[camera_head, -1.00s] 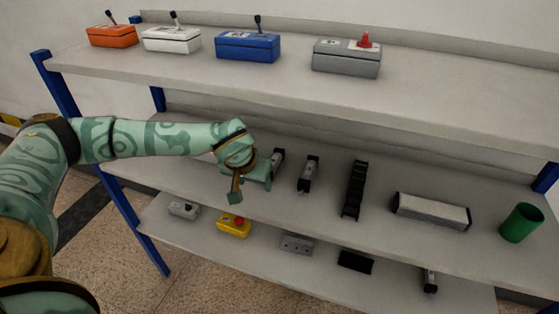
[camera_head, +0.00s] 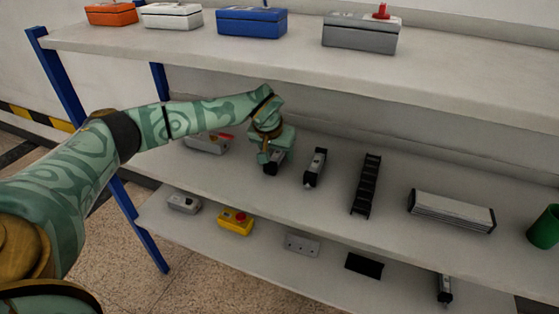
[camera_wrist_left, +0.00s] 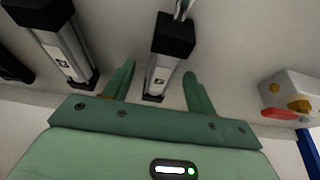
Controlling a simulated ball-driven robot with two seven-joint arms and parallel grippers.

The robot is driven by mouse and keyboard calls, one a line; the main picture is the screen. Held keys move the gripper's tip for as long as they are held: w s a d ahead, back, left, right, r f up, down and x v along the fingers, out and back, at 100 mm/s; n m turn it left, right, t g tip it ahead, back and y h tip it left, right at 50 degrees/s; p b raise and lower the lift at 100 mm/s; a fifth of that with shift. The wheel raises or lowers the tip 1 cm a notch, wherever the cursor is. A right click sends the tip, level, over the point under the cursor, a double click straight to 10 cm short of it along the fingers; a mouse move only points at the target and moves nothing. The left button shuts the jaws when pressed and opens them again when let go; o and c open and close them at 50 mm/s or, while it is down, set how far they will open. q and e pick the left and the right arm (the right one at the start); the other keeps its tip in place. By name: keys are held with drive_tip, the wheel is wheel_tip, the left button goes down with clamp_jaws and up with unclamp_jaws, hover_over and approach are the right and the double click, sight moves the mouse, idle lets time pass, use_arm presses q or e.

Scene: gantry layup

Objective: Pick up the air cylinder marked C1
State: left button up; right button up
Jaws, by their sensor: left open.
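Two air cylinders with black end caps and silver bodies lie on the middle shelf. One cylinder (camera_head: 272,168) is partly hidden under my left gripper (camera_head: 268,152); the other cylinder (camera_head: 315,168) lies just right of it. In the left wrist view the first cylinder (camera_wrist_left: 161,72) lies between the spread fingers of my left gripper (camera_wrist_left: 159,70), with gaps on both sides. The second cylinder (camera_wrist_left: 66,48) is left of the fingers there. Both bear small dark labels, too small to read. My left gripper is open and holds nothing. My right gripper is not in view.
On the middle shelf (camera_head: 390,225), a grey box with a red part (camera_head: 207,142) stands left of the gripper. A black cable chain (camera_head: 366,185), a silver profile block (camera_head: 452,210) and a green cup (camera_head: 545,228) stand to the right. The upper shelf (camera_head: 300,60) overhangs the arm.

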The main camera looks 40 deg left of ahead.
use_arm(q)
drive_tip(key=shift+w+f, duration=0.15)
drive_tip(key=shift+f, duration=0.2)
drive_tip(key=shift+r, duration=0.2)
drive_tip(key=shift+c, duration=0.6)
clamp_jaws()
drive_tip(key=shift+r, duration=0.1)
